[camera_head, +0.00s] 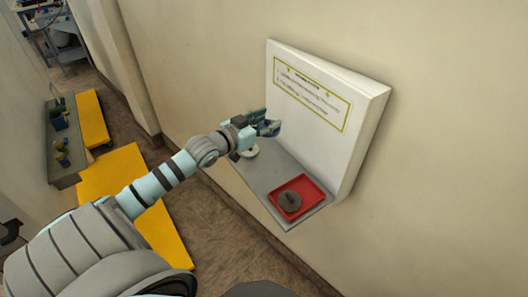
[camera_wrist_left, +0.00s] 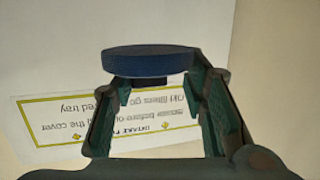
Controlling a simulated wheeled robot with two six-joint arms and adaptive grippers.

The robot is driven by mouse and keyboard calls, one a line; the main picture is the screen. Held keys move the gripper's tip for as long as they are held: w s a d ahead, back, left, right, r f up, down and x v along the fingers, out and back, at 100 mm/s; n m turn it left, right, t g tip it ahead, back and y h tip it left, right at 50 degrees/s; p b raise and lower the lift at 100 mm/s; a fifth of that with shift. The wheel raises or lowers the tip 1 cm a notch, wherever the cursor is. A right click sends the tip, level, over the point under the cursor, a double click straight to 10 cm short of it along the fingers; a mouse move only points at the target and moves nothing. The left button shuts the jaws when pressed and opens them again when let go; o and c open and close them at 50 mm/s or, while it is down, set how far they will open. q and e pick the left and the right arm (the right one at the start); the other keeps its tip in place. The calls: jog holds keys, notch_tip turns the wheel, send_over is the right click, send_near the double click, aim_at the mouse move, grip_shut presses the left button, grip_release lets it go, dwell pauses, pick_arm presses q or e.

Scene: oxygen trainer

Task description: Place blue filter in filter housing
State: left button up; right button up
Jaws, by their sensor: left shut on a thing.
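My left gripper (camera_head: 263,124) is shut on the blue filter (camera_head: 270,129), holding it above the left part of the grey shelf. In the left wrist view the blue filter (camera_wrist_left: 148,60) is a dark blue disc with a small stub, and the stub sits between the fingertips (camera_wrist_left: 152,79). A white round part (camera_head: 250,152), which looks like the filter housing, is on the shelf below the gripper. My gripper and wrist hide some of it, so its inside cannot be made out. My right gripper is not in view.
A red tray (camera_head: 314,204) with a round grey-brown filter (camera_head: 289,201) lies at the shelf's right end. A white panel with a printed sign (camera_head: 311,95) rises behind the grey shelf (camera_head: 266,176).

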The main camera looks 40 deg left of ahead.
pick_arm(q)
send_over(266, 164)
notch_tip(266, 164, down, 10)
jog(key=shift+a+r, duration=0.1)
jog(key=shift+r, duration=0.05)
notch_tip(266, 164, down, 6)
jog(key=b, duration=0.5)
jog(key=shift+s+b, duration=0.1)
jog(key=shift+b, duration=0.3)
jog(key=shift+r, duration=0.15)
jog(key=o, duration=0.7)
jog(key=shift+c, duration=0.2)
